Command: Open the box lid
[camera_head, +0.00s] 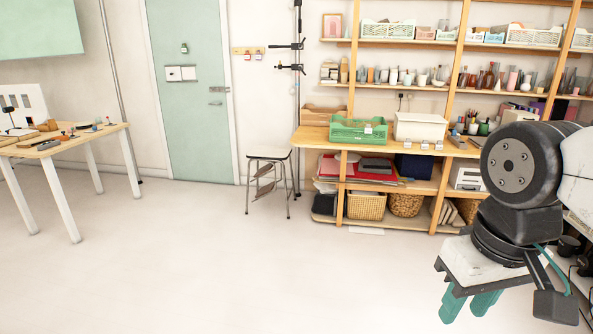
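A white box (420,127) stands on the wooden counter of the shelf unit, right of the green crate. Its top looks closed, with a lid lying flat over it. The lid's edge is too small to make out well. My gripper (469,307) is at the lower right, pointing down, with two teal fingers. The fingers are apart, with floor showing between them and nothing held. My gripper is well in front of the counter and lower in the picture than the box, far from touching it. My arm covers part of the counter to the right of the box.
A green crate (358,131) sits just left of the box. Pots and pens (473,124) stand to its right. Shelves above hold bottles and baskets. A stool (268,154) and a table (72,143) stand further left. The floor (220,265) in front is clear.

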